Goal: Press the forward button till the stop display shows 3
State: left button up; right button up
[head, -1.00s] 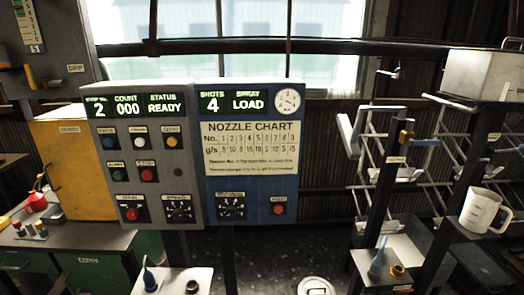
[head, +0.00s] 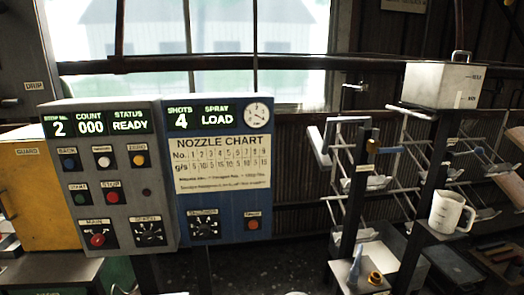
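The grey control panel (head: 127,190) stands at the left of the head view. Its stop display (head: 61,128) shows 2, the count display (head: 91,127) shows 000 and the status display (head: 130,120) shows READY. The forward button (head: 103,159) is the white one in the upper button row. The blue back button (head: 69,162) is to its left and the yellow zero button (head: 138,158) to its right. Nothing covers these buttons. Neither of my grippers is in view.
Below are a green start button (head: 78,197), a red stop button (head: 112,197) and a red main knob (head: 97,239). A blue panel (head: 226,215) with a nozzle chart adjoins on the right. A rack with a white jug (head: 451,212) stands at the right.

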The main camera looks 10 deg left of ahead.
aim_at(104, 162)
jog(key=u, duration=1.35)
